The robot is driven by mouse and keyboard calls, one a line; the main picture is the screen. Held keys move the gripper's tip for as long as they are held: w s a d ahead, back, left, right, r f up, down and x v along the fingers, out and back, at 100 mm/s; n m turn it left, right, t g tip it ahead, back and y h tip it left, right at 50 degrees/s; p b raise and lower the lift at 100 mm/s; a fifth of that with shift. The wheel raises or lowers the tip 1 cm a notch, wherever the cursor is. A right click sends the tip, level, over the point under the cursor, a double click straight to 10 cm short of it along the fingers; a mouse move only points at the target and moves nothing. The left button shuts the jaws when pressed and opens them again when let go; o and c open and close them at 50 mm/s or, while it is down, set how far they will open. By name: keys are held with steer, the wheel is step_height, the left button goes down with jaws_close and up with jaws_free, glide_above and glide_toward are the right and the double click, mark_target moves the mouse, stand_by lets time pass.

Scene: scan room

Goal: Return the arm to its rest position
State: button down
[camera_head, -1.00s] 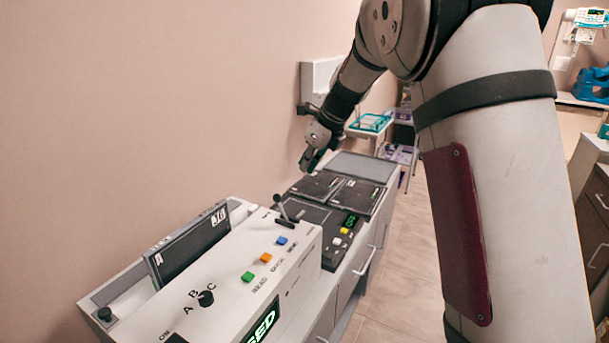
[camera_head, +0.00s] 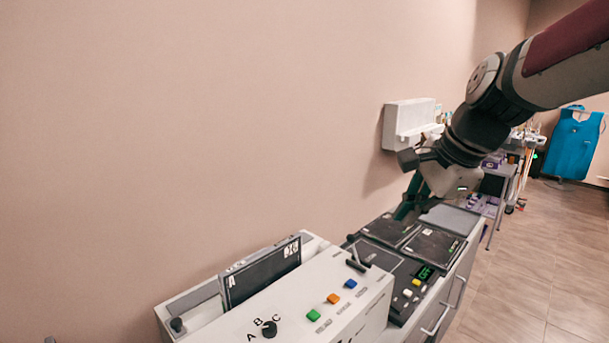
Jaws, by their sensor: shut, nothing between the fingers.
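My gripper (camera_head: 408,205) hangs at the end of my arm over the back part of the counter, near two dark flat panels. Its fingers point down and are shut with nothing visible between them. Part of the gripper is hidden behind my wrist. My arm comes in from the upper right and bends down at the dark joint. I cannot tell from this view whether the fingertips touch the panel below.
A white console (camera_head: 330,300) with coloured buttons, a knob and a lever stands in front. A dark framed plate (camera_head: 262,275) stands in its slot. A white box (camera_head: 405,122) hangs on the wall beside my wrist. Floor (camera_head: 535,260) is free at right. A blue apron (camera_head: 573,145) hangs behind.

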steer(key=s+f+n+h, duration=0.2)
steer(key=s+f+n, duration=0.1)
steer(key=s+n, duration=1.3)
steer(key=s, duration=0.5)
steer(key=shift+s+d+t+h, duration=0.25)
steer(key=shift+s+t+h, duration=0.05)
steer(key=shift+s, duration=0.05)
